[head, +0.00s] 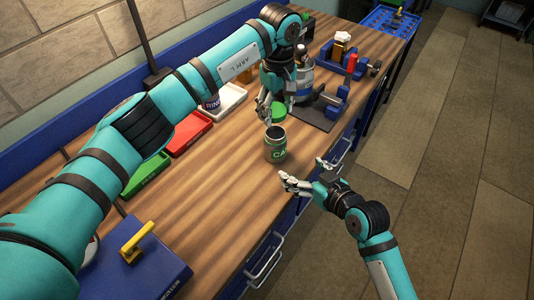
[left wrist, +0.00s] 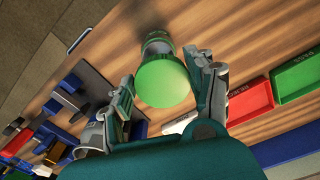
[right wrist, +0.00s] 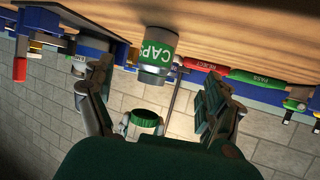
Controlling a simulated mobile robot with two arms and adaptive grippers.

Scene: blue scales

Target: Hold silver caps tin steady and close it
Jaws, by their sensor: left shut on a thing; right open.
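The tin (head: 276,146), grey with a green "CAPS" label, stands upright and open-topped on the wooden bench. It also shows in the left wrist view (left wrist: 158,42) and upside down in the right wrist view (right wrist: 156,52). My left gripper (head: 268,108) is shut on the round green lid (left wrist: 163,84), which is held beyond the tin and apart from it. The lid also shows in the head view (head: 278,113) and the right wrist view (right wrist: 145,118). My right gripper (head: 305,174) is open and empty, its fingers close to the tin's right front side but apart from it.
Green (head: 146,176), red (head: 188,132) and white (head: 228,100) trays line the bench's back. A dark mat (head: 313,116) with blue equipment lies beyond the tin. A blue box (head: 140,262) sits at the near left. The bench left of the tin is clear.

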